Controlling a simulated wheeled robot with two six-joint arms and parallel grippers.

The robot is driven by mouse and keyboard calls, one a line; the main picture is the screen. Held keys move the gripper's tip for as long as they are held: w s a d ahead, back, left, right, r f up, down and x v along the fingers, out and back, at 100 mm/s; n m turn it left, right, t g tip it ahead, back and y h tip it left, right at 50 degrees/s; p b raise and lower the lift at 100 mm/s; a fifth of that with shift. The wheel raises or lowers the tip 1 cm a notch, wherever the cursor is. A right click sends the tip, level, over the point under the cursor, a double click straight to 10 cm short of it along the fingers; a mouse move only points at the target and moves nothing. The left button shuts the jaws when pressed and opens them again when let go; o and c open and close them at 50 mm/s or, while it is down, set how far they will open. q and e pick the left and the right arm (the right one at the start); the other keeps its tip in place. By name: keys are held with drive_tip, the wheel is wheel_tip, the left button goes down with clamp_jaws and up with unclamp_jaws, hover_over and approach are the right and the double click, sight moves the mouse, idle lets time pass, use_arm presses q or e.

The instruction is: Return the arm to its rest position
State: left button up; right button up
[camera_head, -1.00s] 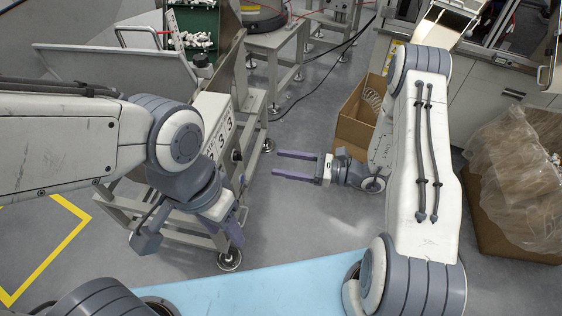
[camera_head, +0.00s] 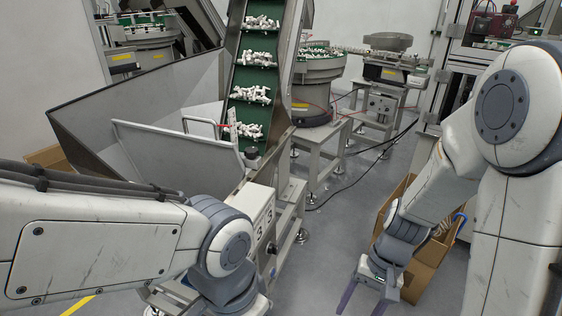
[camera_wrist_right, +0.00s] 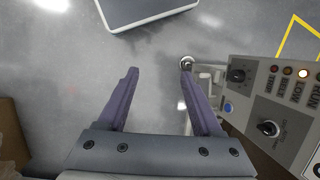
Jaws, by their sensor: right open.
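My right gripper (camera_head: 362,300) hangs low in the head view, its two purple fingers pointing down and partly cut by the bottom edge. In the right wrist view my right gripper (camera_wrist_right: 158,75) is open and empty, fingers spread over bare grey floor. My left arm comes in from the left in the head view. Its wrist is low at the bottom edge, and its fingers are out of the frame.
A cardboard box (camera_head: 430,262) stands just behind my right gripper. A hopper (camera_head: 120,100) and a green conveyor (camera_head: 262,55) with white caps stand behind my left arm. A control panel (camera_wrist_right: 275,110) lies right of the fingers. Grey floor (camera_head: 335,215) is free between the arms.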

drive_tip(key=w+d+r+n+t+h, duration=0.3)
drive_tip(key=w+r+n+t, duration=0.1)
drive_tip(key=w+r+t, duration=0.1)
drive_tip(key=s+a+r+n+g+y+p, duration=0.1)
drive_tip(key=s+a+r+n+g+p, duration=0.1)
drive_tip(key=s+a+r+n+p, duration=0.5)
drive_tip(key=s+a+r, duration=0.6)
drive_tip(key=s+a, duration=0.1)
drive_tip(key=shift+n+g, duration=0.4)
